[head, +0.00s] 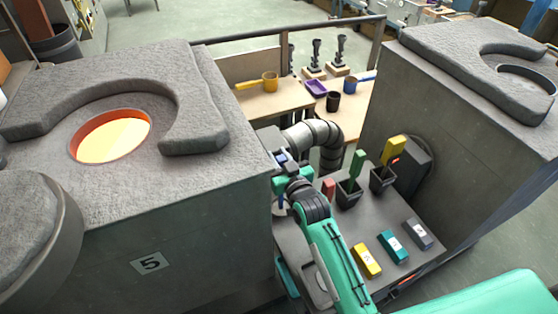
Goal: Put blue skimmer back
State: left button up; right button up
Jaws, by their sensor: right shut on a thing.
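A small part of the blue skimmer (281,202) shows just below my right wrist, at the left edge of the grey stand between the two furnaces. My right gripper (285,179) is shut on it; the dark wrist and green forearm hide most of the jaws and of the skimmer. I cannot tell whether the skimmer's lower end touches a holder. My left gripper is not in view.
Tools with green (357,165), yellow (394,150) and red (328,188) handles stand near my arm. Yellow (367,260), teal (392,246) and grey (417,233) blocks lie in front. The left furnace has a glowing opening (112,138).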

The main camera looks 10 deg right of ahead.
jog(key=shift+f, duration=1.1)
jog(key=o, duration=1)
jog(key=shift+s+d+b, duration=0.4)
jog(key=shift+s+b, duration=0.15)
jog(key=shift+s, duration=1.45)
jog(key=shift+s+d+b, duration=0.35)
jog(key=shift+s+b, duration=0.15)
jog(key=shift+s, duration=1.45)
jog(key=shift+s+d+b, duration=0.4)
jog(key=shift+s+b, duration=0.15)
jog(key=shift+s, duration=1.45)
